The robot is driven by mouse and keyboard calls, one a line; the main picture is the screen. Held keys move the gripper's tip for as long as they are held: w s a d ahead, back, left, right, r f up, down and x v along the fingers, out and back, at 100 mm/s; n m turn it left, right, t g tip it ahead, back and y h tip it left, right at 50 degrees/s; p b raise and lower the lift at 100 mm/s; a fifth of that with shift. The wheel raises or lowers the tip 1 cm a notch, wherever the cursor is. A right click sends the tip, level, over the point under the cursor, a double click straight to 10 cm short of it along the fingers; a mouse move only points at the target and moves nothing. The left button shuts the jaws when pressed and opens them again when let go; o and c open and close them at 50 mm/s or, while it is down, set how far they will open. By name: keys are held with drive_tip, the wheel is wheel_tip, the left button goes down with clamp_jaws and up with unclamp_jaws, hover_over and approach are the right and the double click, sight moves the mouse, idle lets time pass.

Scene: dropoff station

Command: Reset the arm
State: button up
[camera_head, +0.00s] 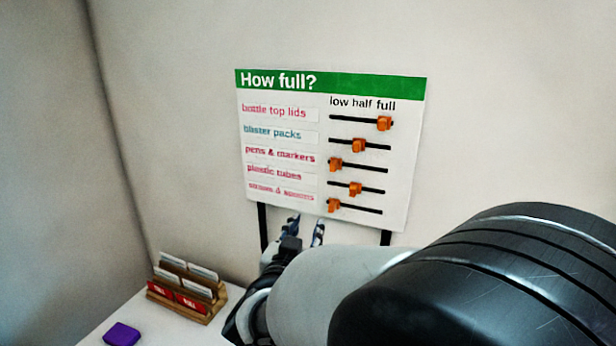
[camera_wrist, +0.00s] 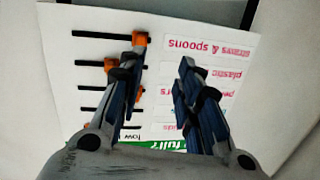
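My gripper (camera_head: 306,230) is in front of the lower edge of the "How full?" board, seen in the head view. In the wrist view my gripper (camera_wrist: 163,62) has its two fingers apart with nothing between them. The fingers overlap the board in that view and hide part of it. I cannot tell whether a finger touches an orange slider (camera_wrist: 139,39). My arm (camera_head: 330,285) reaches in from the lower right of the head view.
The white board (camera_head: 323,150) has several orange sliders on black slots and stands on black posts (camera_head: 263,228). A wooden card rack (camera_head: 190,306) and a purple block (camera_head: 122,334) sit on the white table (camera_head: 150,315) at lower left. Walls stand behind and at left.

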drive_tip(key=s+d+f+n+g+y, duration=0.1)
drive_tip(key=s+d+g, duration=0.3)
drive_tip(key=s, duration=0.7)
drive_tip(key=s+d+f+n+g+y, duration=0.1)
drive_tip(key=s+d+f+g, duration=0.2)
drive_tip(key=s+d, duration=0.3)
drive_tip(key=s+d+f+n+g+y, duration=0.1)
drive_tip(key=s+d+g, duration=0.3)
drive_tip(key=s, duration=1.1)
drive_tip(key=shift+s+d+f+n+g+y, duration=0.3)
drive_tip(key=shift+d+f+g+y, duration=0.1)
drive_tip(key=shift+d+f, duration=0.1)
